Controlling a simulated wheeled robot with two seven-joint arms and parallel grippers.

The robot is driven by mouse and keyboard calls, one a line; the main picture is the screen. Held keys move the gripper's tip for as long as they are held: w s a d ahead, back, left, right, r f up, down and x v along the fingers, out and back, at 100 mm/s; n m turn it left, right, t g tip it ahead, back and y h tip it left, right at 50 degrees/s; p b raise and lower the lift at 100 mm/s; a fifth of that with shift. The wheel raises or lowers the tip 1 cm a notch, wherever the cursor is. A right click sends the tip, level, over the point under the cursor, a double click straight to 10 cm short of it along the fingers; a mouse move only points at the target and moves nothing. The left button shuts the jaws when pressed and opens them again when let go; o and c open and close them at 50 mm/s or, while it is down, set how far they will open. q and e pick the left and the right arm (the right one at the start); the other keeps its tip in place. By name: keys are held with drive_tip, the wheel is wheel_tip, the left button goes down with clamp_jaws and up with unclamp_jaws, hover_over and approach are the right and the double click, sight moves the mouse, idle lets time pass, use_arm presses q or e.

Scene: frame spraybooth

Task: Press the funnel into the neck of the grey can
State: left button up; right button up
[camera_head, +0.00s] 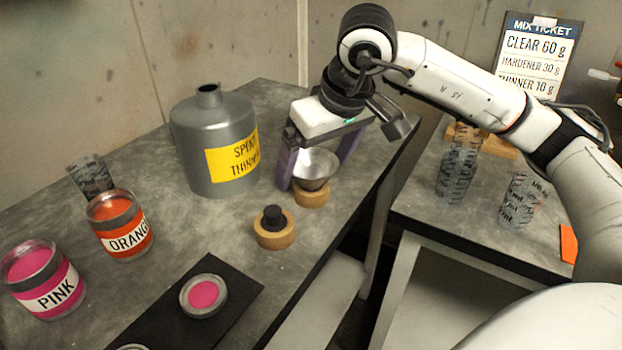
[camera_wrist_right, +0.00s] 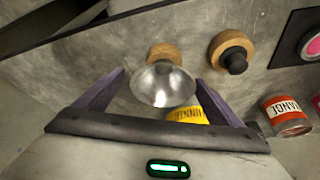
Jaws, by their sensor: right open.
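The metal funnel (camera_head: 316,170) sits upright in a round wooden holder (camera_head: 312,197) near the right edge of the bench. The grey can (camera_head: 190,150) stands to its left, with an open neck on top and a yellow "SPENT THINNER" label. My right gripper (camera_head: 315,174) is open, its purple fingers on either side of the funnel. In the right wrist view the funnel (camera_wrist_right: 162,85) lies between the spread fingers, with gaps visible on both sides. The funnel's spout is hidden. My left gripper is not in view.
A wooden holder with a black knob (camera_head: 273,227) stands in front of the funnel. Orange (camera_head: 120,225) and pink (camera_head: 42,280) paint cans and a patterned cup (camera_head: 92,175) are at left. A black mat (camera_head: 236,285) bears a pink-filled tin. Patterned cups (camera_head: 519,200) stand on the right table.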

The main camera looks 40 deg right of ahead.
sight(308, 172)
drive_tip(key=x, duration=0.4)
drive_tip(key=shift+w+a, duration=0.2)
drive_tip(key=c, duration=1.1)
